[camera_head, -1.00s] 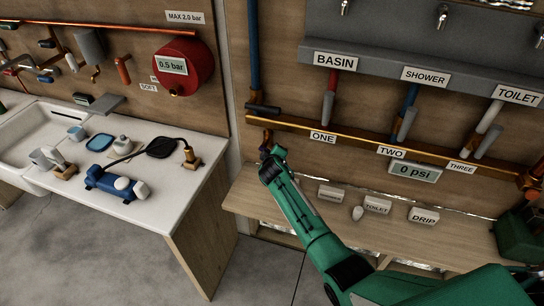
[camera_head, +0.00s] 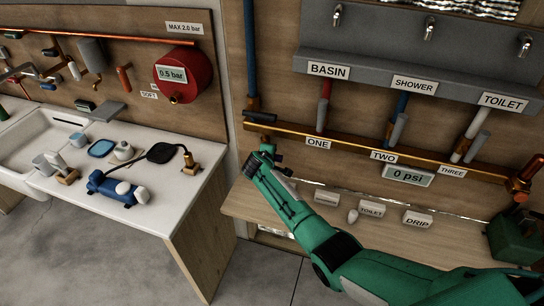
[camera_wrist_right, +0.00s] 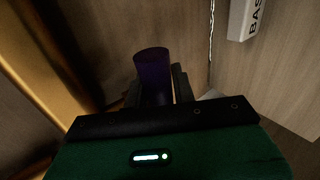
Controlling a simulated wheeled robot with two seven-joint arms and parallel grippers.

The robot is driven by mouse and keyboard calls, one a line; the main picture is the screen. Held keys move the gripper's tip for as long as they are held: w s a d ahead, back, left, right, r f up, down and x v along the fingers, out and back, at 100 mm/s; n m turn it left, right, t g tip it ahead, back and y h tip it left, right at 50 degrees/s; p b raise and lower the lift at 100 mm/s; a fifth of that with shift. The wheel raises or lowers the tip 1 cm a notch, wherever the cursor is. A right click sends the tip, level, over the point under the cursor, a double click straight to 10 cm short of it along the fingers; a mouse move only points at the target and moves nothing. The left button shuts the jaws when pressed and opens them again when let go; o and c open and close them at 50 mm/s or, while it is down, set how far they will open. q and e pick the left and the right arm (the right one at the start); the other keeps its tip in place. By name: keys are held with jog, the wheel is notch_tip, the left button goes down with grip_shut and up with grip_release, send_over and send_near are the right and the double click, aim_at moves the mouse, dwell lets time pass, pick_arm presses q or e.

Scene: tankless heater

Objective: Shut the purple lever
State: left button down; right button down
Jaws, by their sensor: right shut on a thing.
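The purple lever (camera_wrist_right: 152,68) shows as a dark purple, round-ended handle in the right wrist view, between the two dark fingers of my right gripper (camera_wrist_right: 158,88). The fingers are shut on it. In the head view, my green right arm reaches up from the lower right, and its gripper (camera_head: 264,153) is at the left end of the copper pipe (camera_head: 345,144), just below it. There the gripper mostly hides the lever, so its angle is hard to tell. My left gripper is not in view.
Label ONE (camera_head: 318,144) hangs close right of my gripper. A gauge (camera_head: 408,174) reads 0 psi. A wooden shelf (camera_head: 240,200) with small labelled blocks lies below. A white counter (camera_head: 205,172) with a blue device (camera_head: 112,188) stands at the left.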

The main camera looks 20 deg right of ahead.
dwell(0.3)
jog(key=c, duration=1.1)
grip_release()
jog(key=shift+c, duration=0.2)
jog(key=shift+s+a, duration=0.1)
jog(key=shift+s+a+r, duration=0.1)
jog(key=shift+s+r, duration=0.05)
jog(key=b+v, duration=0.2)
jog(key=v, duration=1.1)
